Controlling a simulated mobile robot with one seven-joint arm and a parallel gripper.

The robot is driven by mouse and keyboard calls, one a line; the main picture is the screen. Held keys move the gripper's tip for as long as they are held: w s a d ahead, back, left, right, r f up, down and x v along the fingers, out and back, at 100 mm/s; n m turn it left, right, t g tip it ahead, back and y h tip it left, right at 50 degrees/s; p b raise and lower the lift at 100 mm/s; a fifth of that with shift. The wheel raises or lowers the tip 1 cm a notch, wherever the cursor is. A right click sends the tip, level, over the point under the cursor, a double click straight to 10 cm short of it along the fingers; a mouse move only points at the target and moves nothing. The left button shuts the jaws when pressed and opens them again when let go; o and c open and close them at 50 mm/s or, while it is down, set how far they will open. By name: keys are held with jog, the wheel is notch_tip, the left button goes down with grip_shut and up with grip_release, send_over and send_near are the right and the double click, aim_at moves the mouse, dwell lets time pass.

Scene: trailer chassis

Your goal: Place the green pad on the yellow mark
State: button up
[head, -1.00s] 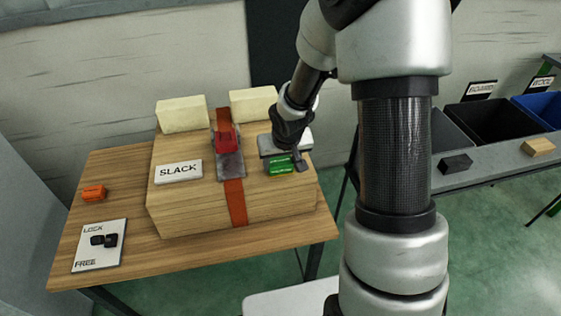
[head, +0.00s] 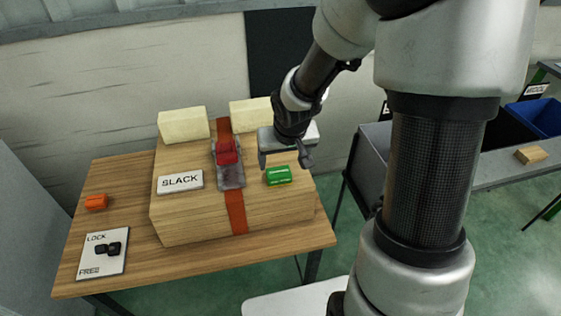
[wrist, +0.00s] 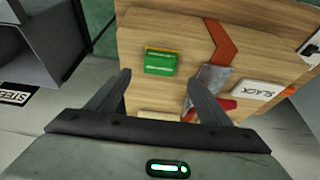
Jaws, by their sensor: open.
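The green pad (head: 279,175) lies on the top of the wooden block, right of the orange strap. In the wrist view the pad (wrist: 160,64) lies beyond my fingertips. A thin yellow strip (wrist: 162,49) shows along the pad's far edge in the wrist view; the pad may cover the rest of it. I cannot make out the yellow mark in the head view. My gripper (head: 285,161) is open and empty, above and behind the pad. Its two fingers also show spread in the wrist view (wrist: 159,79), with no visible contact with the pad.
The wooden block (head: 200,222) stands on a table (head: 130,270). It carries a red buckle (head: 227,152), an orange strap (head: 237,211), a SLACK plate (head: 180,181) and cream blocks (head: 183,124). An orange block (head: 96,203) and LOCK/FREE plate (head: 100,265) lie left.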

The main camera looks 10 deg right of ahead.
jog(key=v, duration=0.2)
jog(key=shift+s+r+p, duration=0.15)
jog(key=shift+r+p, duration=0.15)
jog(key=shift+r, duration=0.05)
